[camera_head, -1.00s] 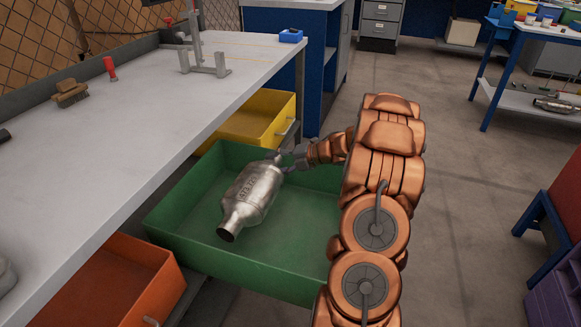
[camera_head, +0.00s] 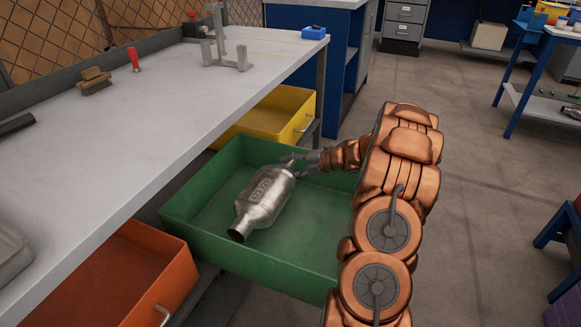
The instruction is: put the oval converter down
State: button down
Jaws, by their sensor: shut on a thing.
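The oval converter (camera_head: 262,198) is a silver metal can with dark stamped characters and an open pipe end toward me. It is in the green drawer (camera_head: 262,264), tilted, its pipe end low and its far end at my gripper. I cannot tell whether it touches the drawer floor. My gripper (camera_head: 297,165) is shut on the far end of the converter. It reaches in from the right over the drawer's far right part. The fingertips are small and partly hidden behind the converter's end.
An orange drawer (camera_head: 178,278) is open at the near left, and a yellow drawer (camera_head: 297,100) is open behind the green one. The grey bench top (camera_head: 150,125) overhangs on the left. It carries a brush (camera_head: 93,80) and a metal stand (camera_head: 228,60).

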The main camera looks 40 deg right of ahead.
jog(key=shift+f+b, duration=0.35)
jog(key=shift+f, duration=0.15)
jog(key=c, duration=0.6)
grip_release()
jog(key=shift+f, duration=0.1)
jog(key=shift+o, duration=1.1)
jog(key=shift+s+a+f, duration=0.1)
